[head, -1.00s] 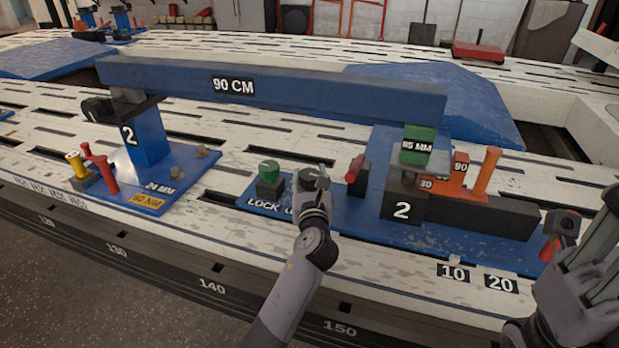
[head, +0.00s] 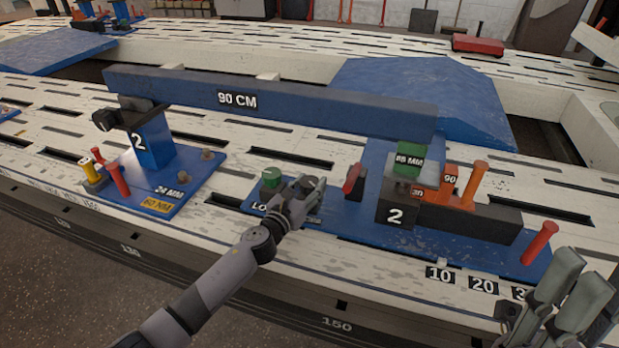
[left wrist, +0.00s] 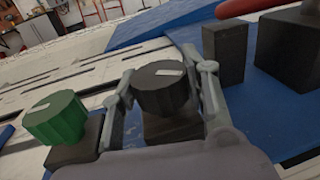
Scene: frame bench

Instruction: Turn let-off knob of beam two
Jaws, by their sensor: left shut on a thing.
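Beam two is a long blue beam (head: 240,98) marked 90 CM, on a blue stand (head: 152,140) numbered 2 at left and a block numbered 2 at right. Below it, a green knob (head: 271,177) and a dark ribbed knob stand side by side on the blue base. My left gripper (head: 308,186) is shut on the dark knob, which shows in the left wrist view (left wrist: 160,88) between both fingers, white mark on top. The green knob (left wrist: 55,117) is just left, untouched. In the head view the dark knob is mostly hidden. My right gripper (head: 572,300) is at bottom right, partly cut off.
A red lever (head: 352,178) on a dark post stands close right of my left gripper. Orange pegs (head: 473,183) and a tilted red handle (head: 540,242) are farther right.

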